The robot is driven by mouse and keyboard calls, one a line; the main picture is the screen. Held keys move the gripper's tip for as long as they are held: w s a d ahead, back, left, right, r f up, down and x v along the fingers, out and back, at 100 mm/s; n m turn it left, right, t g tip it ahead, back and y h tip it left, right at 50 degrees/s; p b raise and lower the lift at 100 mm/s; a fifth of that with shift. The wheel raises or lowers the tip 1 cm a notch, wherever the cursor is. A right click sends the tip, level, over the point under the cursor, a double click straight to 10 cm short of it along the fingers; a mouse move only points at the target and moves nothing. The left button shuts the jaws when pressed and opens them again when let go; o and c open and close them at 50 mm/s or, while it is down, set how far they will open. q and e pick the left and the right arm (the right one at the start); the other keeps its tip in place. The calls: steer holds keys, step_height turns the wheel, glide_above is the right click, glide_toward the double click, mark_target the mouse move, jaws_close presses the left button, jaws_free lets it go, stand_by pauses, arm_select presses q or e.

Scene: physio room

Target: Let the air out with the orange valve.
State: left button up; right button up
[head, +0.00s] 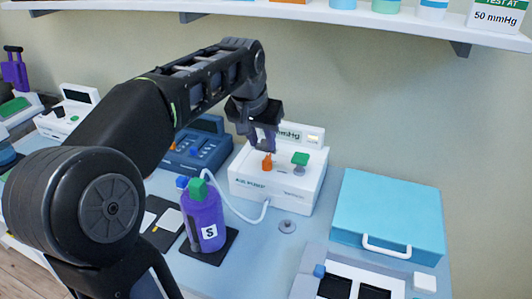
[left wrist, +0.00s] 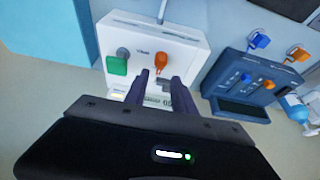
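The orange valve (head: 267,161) stands on top of a white box (head: 262,190) with a pressure display marked mmHg at its back. A green knob (head: 300,160) is on the same box, to the valve's right. My left gripper (head: 264,143) is just above and behind the orange valve. In the left wrist view, the two fingers of my left gripper (left wrist: 155,77) are apart with nothing between them. The orange valve (left wrist: 161,60) shows just beyond the fingertips, and the green knob (left wrist: 118,65) is to the left. My right gripper is not in view.
A purple bottle (head: 203,220) with a green cap stands in front of the white box, near a pale tube (head: 235,212). A blue device (head: 195,150) is to the left, a light-blue case (head: 388,215) to the right. A shelf (head: 300,14) runs above.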

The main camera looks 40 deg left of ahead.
mark_target(267, 158)
arm_select(q)
steer(key=shift+x, duration=3.95)
steer(key=shift+c, duration=0.5)
jaws_close()
